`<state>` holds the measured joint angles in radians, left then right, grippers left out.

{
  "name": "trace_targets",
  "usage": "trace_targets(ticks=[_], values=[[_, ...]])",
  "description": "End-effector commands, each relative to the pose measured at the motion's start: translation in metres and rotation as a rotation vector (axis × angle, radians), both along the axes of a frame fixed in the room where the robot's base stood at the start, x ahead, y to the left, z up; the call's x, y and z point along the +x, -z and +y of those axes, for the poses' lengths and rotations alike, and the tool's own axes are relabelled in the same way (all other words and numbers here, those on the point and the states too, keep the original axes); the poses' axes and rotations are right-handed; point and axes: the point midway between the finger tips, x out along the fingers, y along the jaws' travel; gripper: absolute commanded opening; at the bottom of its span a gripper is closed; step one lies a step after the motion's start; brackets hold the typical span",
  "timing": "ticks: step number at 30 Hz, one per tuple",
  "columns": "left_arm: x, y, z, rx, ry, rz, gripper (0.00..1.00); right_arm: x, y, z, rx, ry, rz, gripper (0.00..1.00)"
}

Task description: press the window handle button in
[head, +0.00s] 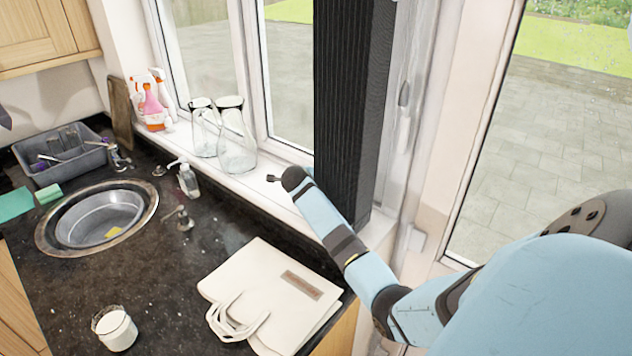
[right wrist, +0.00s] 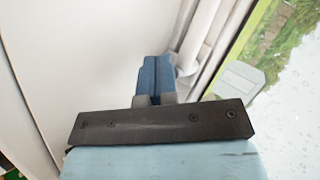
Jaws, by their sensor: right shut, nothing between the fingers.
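The window handle (head: 405,93) is a small pale grey lever on the white frame, right of the dark ribbed column in the head view. Its button is too small to make out. My left gripper is not in view.
The dark ribbed column (head: 345,90) stands close to my right forearm. Two glass jugs (head: 236,145) and spray bottles (head: 152,100) stand on the sill. A white bag (head: 265,285), a white candle (head: 115,328) and a round sink (head: 98,215) are on the black counter.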

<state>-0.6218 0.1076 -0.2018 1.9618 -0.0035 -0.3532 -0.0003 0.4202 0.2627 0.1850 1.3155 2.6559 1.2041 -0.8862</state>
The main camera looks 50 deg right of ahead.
Motion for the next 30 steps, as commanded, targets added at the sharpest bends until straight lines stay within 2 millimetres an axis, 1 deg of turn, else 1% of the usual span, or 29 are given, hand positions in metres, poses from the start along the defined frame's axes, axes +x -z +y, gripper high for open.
trace_targets(ticks=[8,20,23,30], values=[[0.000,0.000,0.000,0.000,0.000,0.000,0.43,-0.001,0.000,0.016,0.000,-0.001,0.000,0.00],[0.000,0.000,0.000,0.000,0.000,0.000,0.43,-0.002,0.000,0.018,0.000,-0.001,0.000,0.00],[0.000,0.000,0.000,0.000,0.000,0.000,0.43,-0.002,0.001,0.024,0.001,-0.001,0.000,0.00],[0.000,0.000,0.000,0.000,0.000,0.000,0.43,-0.004,0.001,0.047,0.001,-0.001,0.000,0.00]])
